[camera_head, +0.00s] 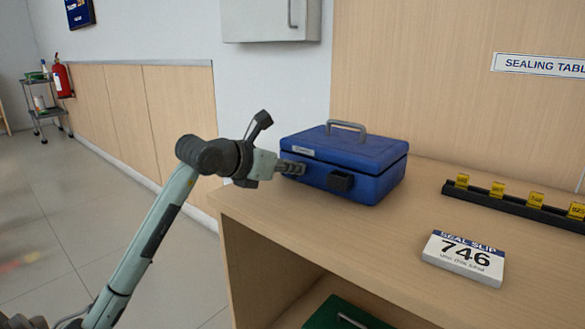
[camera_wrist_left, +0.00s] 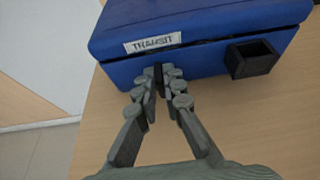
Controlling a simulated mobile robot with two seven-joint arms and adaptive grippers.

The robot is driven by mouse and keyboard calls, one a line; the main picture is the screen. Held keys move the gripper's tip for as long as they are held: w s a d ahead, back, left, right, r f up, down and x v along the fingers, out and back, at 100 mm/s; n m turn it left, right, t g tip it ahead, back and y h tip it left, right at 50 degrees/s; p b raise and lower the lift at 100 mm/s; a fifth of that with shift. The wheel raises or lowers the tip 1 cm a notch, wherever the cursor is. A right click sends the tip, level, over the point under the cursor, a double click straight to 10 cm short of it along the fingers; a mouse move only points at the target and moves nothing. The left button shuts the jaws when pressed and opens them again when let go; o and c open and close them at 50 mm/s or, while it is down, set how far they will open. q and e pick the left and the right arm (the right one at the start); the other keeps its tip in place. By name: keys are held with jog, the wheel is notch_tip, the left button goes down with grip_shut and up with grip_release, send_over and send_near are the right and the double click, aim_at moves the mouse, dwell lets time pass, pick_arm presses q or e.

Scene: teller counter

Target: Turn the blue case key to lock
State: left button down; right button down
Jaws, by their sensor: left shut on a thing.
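The blue case (camera_head: 345,155) is closed, with a grey handle on its lid, and stands at the left end of the wooden counter. It fills the top of the left wrist view (camera_wrist_left: 200,25), with a white "TRANSIT" label on its front. My left gripper (camera_head: 300,170) is at the left part of the case's front. In the left wrist view its fingers (camera_wrist_left: 161,88) are shut on a small dark piece, the key (camera_wrist_left: 158,77), at the case front. The fingers hide most of the key, and its turn angle is unclear. My right gripper is out of view.
A black open-topped holder (camera_head: 341,182) sticks out from the case front, right of my fingers. A "746" seal slip block (camera_head: 464,258) and a black rail with yellow tags (camera_head: 510,203) lie to the right. A green case (camera_head: 345,314) sits on the shelf below.

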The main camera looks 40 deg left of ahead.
pick_arm(q)
jog(key=c, duration=1.6)
grip_release()
jog(key=shift+c, duration=0.2)
jog(key=shift+s, duration=0.1)
jog(key=d+v, duration=0.1)
jog(key=v, duration=1)
jog(key=shift+s+a+r, duration=0.25)
jog(key=shift+s+a, duration=0.1)
jog(key=shift+a, duration=0.15)
